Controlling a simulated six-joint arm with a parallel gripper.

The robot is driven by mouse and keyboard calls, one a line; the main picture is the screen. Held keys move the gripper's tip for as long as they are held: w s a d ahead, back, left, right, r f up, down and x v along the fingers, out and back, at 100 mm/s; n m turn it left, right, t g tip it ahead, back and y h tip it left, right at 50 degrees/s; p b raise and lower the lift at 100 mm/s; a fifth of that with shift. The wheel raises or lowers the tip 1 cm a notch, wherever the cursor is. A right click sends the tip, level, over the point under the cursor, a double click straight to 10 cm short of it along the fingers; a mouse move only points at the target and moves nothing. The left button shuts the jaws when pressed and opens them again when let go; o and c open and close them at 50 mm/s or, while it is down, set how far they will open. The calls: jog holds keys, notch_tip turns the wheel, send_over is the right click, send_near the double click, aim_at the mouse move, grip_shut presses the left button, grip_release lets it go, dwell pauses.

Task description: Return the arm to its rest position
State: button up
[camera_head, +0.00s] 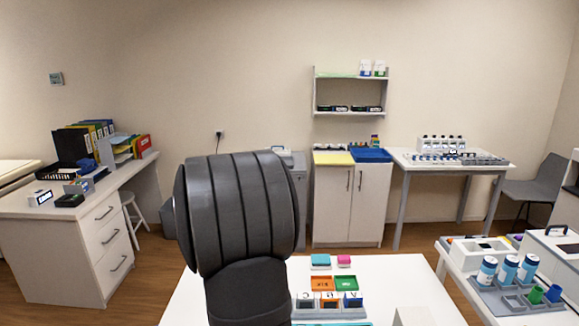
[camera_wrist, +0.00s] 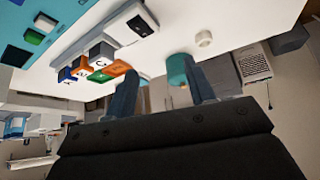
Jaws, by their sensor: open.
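My gripper (camera_wrist: 161,72) shows in the wrist view with its two fingers apart. A teal round object (camera_wrist: 178,70) appears beside the right finger; I cannot tell whether they touch. My dark arm (camera_head: 240,215) rises in front of the white table (camera_head: 195,300) in the head view and hides part of it. The gripper itself does not show in the head view. The wrist picture is strongly tilted, with the white table top (camera_wrist: 215,22) at the top.
Teal (camera_head: 320,260) and pink (camera_head: 344,260) items lie behind. A side table with bottles (camera_head: 487,270) is at right.

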jog(key=w+d+r+m+h, duration=0.1)
jog(key=w+d, duration=0.3)
jog(key=d, duration=0.8)
jog(key=w+d+r+m+g+h, duration=0.1)
jog(key=w+d+m, duration=0.3)
jog(key=d, duration=0.9)
jog(key=shift+w+r, duration=0.3)
jog(key=shift+w, duration=0.1)
